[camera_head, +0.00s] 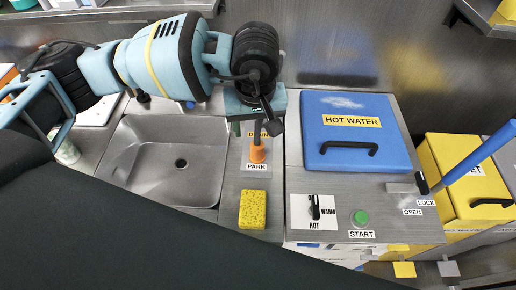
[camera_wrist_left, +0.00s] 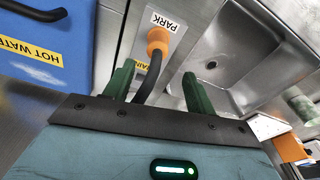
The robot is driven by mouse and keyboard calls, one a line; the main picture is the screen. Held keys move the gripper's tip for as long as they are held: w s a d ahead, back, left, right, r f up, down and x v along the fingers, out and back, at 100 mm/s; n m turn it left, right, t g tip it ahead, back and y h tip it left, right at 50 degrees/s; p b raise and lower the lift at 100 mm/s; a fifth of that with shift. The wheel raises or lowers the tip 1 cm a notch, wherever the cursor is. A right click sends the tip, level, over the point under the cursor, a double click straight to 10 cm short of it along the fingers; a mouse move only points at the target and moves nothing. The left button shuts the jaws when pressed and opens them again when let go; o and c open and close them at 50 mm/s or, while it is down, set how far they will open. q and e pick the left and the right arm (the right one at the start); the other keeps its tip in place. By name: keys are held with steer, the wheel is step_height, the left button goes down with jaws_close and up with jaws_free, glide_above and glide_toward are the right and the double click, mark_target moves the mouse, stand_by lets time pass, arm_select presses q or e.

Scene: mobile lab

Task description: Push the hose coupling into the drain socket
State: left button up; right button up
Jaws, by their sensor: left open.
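The orange hose coupling (camera_head: 257,154) stands at the PARK label on the steel counter, right of the sink. A dark hose (camera_head: 257,134) rises from it toward my left gripper. In the left wrist view the coupling (camera_wrist_left: 158,41) lies beyond the fingertips, and the hose (camera_wrist_left: 150,78) bends between the green fingers. My left gripper (camera_wrist_left: 158,70) is open and over the hose, pointing down; it also shows in the head view (camera_head: 257,126). The yellow DRAIN label (camera_head: 263,133) is partly covered by my gripper and the hose. I cannot make out the drain socket itself. My right gripper is not in view.
The steel sink (camera_head: 200,150) is left of the coupling. A yellow sponge (camera_head: 252,209) lies in front of it. The blue HOT WATER lid (camera_head: 360,108), a dial (camera_head: 315,207) and the green START button (camera_head: 361,217) are to the right.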

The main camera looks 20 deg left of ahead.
mark_target(257, 144)
arm_select(q)
steer(key=shift+w+f, duration=0.1)
steer(key=shift+f, duration=1.2)
steer(key=shift+w+d+f+p, duration=0.1)
steer(key=shift+w+f+p, duration=0.05)
steer(key=shift+f, duration=1.15)
steer(key=shift+w+f+p, duration=0.1)
steer(key=shift+f+p, duration=0.05)
steer(key=shift+f, duration=1.15)
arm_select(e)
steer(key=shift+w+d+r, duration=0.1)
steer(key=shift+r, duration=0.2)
arm_select(q)
steer(key=shift+c, duration=0.3)
steer(key=c, duration=1)
steer(key=shift+c, duration=0.3)
steer(key=shift+r, duration=0.1)
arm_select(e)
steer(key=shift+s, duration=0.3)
